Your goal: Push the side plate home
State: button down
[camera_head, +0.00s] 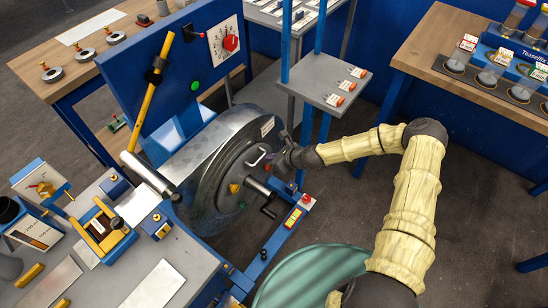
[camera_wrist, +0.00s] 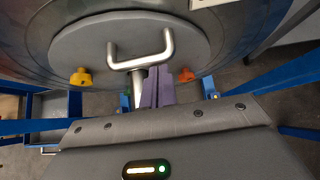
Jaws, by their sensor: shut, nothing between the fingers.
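The side plate (camera_head: 238,168) is a round grey disc on the end of the large metal drum (camera_head: 192,160). It has a bent metal handle (camera_head: 256,155), and a yellow knob (camera_head: 234,188) sits low on it. In the wrist view the plate (camera_wrist: 85,48) fills the upper part, with its handle (camera_wrist: 141,47) in the middle. My gripper (camera_head: 281,156) is just right of the plate. Its purple-grey fingers (camera_wrist: 157,84) are together and empty, in front of the plate just below the handle. I cannot tell whether they touch it, or whether the plate sits flush.
A metal shaft (camera_head: 257,187) and a black crank (camera_head: 268,211) stick out below the handle. A blue frame (camera_head: 283,232) with a red and yellow box (camera_head: 293,218) stands at lower right. An orange knob (camera_wrist: 185,75) is close to my fingers. A grey shelf (camera_head: 318,82) stands behind.

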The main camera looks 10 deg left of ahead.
jog(key=s+d+r, duration=0.5)
jog(key=d, duration=0.5)
jog(key=shift+s+r, duration=0.35)
jog(key=shift+s, duration=0.05)
